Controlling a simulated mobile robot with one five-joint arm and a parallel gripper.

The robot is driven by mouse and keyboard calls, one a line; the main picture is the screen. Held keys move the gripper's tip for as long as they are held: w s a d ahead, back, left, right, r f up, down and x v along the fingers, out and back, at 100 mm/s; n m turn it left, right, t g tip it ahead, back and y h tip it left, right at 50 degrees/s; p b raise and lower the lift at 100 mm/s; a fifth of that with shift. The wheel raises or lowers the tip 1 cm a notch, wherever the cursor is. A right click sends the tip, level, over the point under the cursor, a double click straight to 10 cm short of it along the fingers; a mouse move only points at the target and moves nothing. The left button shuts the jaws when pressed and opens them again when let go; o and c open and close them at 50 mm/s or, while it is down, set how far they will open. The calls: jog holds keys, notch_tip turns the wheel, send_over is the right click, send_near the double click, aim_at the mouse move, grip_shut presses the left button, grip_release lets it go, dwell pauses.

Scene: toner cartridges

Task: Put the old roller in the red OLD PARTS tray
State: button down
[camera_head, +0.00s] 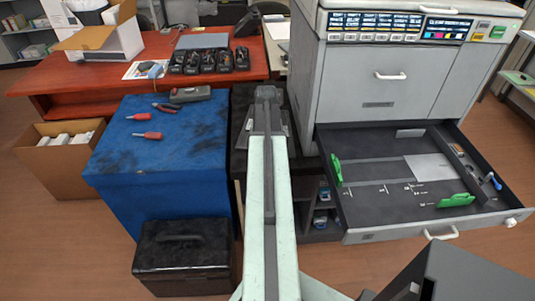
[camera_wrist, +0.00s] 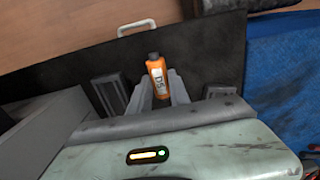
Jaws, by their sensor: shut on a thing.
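In the wrist view my gripper (camera_wrist: 160,92) is shut on an orange bottle-shaped thing (camera_wrist: 157,80) with a dark top end and a white label. The label's print is too small to read for sure. I cannot tell whether this is the old roller; no other roller stands out. Behind it is a dark surface. In the head view my arm reaches straight ahead and hides its own fingers and what they hold. I can make out no red OLD PARTS tray in either view.
A blue-covered stand (camera_head: 165,185) holds red screwdrivers (camera_head: 150,135) and pliers. Behind it, a red table (camera_head: 50,80) bears black cartridges (camera_head: 210,61). A grey printer (camera_head: 390,75) has its drawer (camera_head: 372,222) pulled out at the right. A black case (camera_head: 183,262) stands in front.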

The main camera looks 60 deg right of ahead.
notch_tip(320, 180, down, 2)
jog(key=shift+f+b, duration=0.15)
jog(key=shift+b, duration=0.35)
jog(key=shift+r, duration=0.2)
jog(key=shift+f, duration=0.15)
jog(key=c, duration=1.2)
grip_release()
jog(key=shift+c, duration=0.2)
notch_tip(320, 180, up, 12)
jog(key=p, duration=1.2)
jog(key=shift+r, duration=0.2)
